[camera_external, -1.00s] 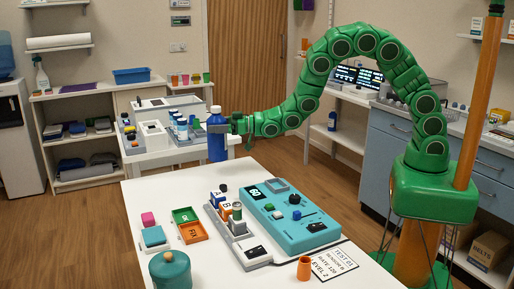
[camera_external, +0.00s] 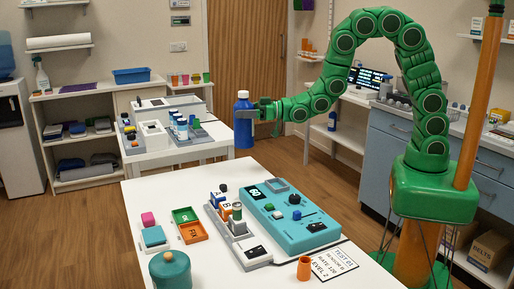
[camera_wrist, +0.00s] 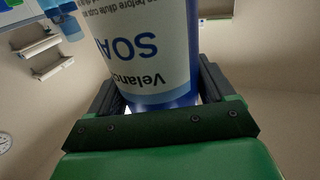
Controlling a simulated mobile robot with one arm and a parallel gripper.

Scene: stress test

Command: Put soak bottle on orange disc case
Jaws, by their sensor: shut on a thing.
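In the wrist view the bottle's white label (camera_wrist: 140,45) reads "SOA" upside down, between the two dark fingers of my gripper (camera_wrist: 157,92).
The front white table (camera_external: 290,175) holds a teal device (camera_external: 290,215), a grey rack (camera_external: 230,228), an orange cup (camera_external: 304,268) and a teal lidded jar (camera_external: 170,271). The back table (camera_external: 150,158) carries several small bottles and boxes.

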